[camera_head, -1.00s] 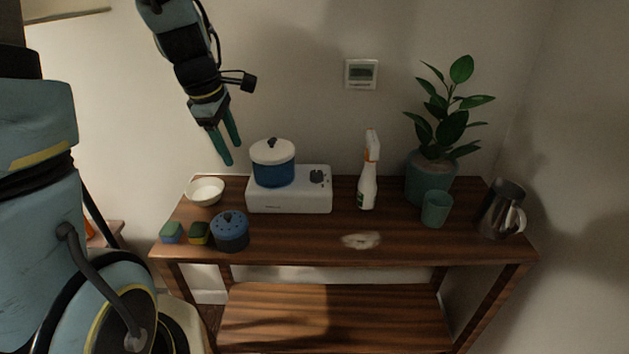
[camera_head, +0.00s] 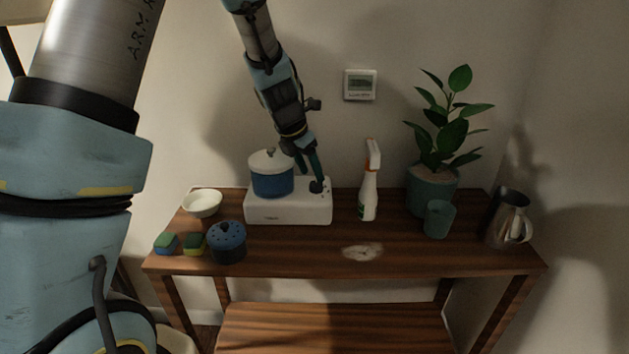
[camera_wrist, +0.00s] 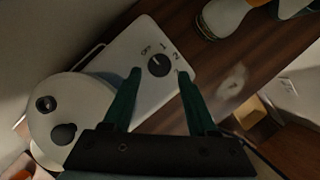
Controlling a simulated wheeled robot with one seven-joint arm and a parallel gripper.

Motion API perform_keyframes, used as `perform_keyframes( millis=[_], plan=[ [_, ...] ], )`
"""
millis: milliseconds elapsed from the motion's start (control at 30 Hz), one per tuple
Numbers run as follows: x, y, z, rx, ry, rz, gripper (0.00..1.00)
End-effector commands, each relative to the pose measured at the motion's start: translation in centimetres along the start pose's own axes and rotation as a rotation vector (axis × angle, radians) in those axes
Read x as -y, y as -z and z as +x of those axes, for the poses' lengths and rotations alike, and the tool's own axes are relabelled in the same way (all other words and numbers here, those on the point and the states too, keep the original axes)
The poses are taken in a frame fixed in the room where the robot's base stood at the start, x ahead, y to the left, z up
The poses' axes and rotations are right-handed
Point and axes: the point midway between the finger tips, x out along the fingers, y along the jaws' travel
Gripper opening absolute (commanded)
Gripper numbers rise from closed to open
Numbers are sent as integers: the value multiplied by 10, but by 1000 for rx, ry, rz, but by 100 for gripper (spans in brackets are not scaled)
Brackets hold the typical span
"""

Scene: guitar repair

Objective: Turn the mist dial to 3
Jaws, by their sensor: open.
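The dial (camera_wrist: 158,65) is a round black knob on top of a white unit (camera_head: 287,212), with OFF, 1 and 2 printed around it in the wrist view. No 3 is readable there; I cannot tell whether the right finger covers it. A small light mark shows on the knob, but its exact setting is hard to tell. My gripper (camera_wrist: 158,77) is open, its two teal fingers on either side of the knob in that view. In the head view my gripper (camera_head: 311,184) is low over the unit's right end. Contact with the knob cannot be told.
A blue pot with a white lid (camera_head: 272,174) sits on the unit, left of my gripper. A spray bottle (camera_head: 369,190) stands to the right. A bowl (camera_head: 202,204), a dark blue round container (camera_head: 228,240) and sponges (camera_head: 193,243) are at left. The front middle of the table is mostly clear.

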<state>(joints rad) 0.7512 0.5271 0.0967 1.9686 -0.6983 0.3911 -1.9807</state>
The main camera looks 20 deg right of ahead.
Motion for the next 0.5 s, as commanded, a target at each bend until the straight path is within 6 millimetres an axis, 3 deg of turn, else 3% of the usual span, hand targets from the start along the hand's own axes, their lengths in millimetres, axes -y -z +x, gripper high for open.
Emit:
perform_keyframes(
  millis=[200,500],
  plan=[
    [0,0,31,-1,0,-1,58],
    [-1,0,41,0,-1,1,58]
  ],
)
